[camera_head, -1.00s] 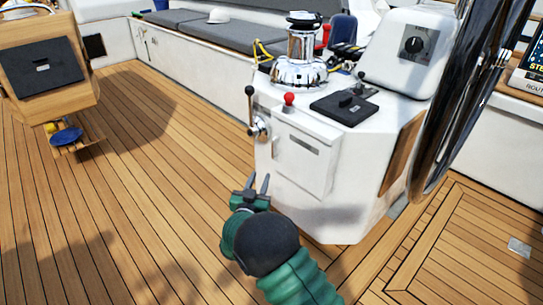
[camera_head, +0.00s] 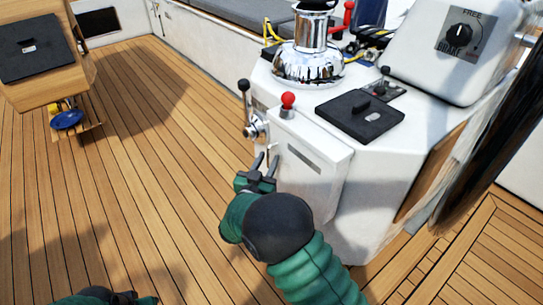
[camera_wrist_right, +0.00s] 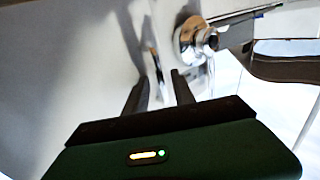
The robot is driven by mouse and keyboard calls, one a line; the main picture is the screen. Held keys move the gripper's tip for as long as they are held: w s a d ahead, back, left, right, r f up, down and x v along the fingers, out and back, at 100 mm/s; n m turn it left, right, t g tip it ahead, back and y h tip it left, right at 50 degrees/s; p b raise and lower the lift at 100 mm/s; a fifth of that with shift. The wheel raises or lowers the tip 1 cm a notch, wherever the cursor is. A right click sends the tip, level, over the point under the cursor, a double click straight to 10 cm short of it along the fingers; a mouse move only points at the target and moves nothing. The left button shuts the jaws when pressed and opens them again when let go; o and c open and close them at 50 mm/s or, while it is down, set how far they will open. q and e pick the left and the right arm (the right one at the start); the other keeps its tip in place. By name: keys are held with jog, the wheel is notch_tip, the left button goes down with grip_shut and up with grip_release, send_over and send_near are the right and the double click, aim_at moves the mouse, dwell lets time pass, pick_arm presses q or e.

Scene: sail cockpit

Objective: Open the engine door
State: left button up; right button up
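The engine door (camera_head: 312,165) is a white raised panel on the side of the white console, and it is shut. Its slim upright handle (camera_head: 269,148) is at the door's left edge. My right gripper (camera_head: 266,162) is open and empty, its fingers pointing up toward the handle. In the right wrist view the handle (camera_wrist_right: 154,65) shows just beyond and between the two parted fingertips (camera_wrist_right: 159,80); I cannot tell whether they touch it. Of my left arm only a green and black part shows at the bottom edge of the head view; its fingers are not seen.
A lever (camera_head: 245,102) on a chrome hub and a red-knobbed lever (camera_head: 288,103) stand close above the door. A chrome winch (camera_head: 309,55) and a black hatch (camera_head: 360,115) are on the console top.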

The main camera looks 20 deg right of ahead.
jog(key=shift+a+r, duration=0.1)
jog(key=shift+a, duration=0.15)
jog(key=shift+d, duration=0.3)
grip_shut()
jog(key=shift+a, duration=0.15)
dwell(0.7)
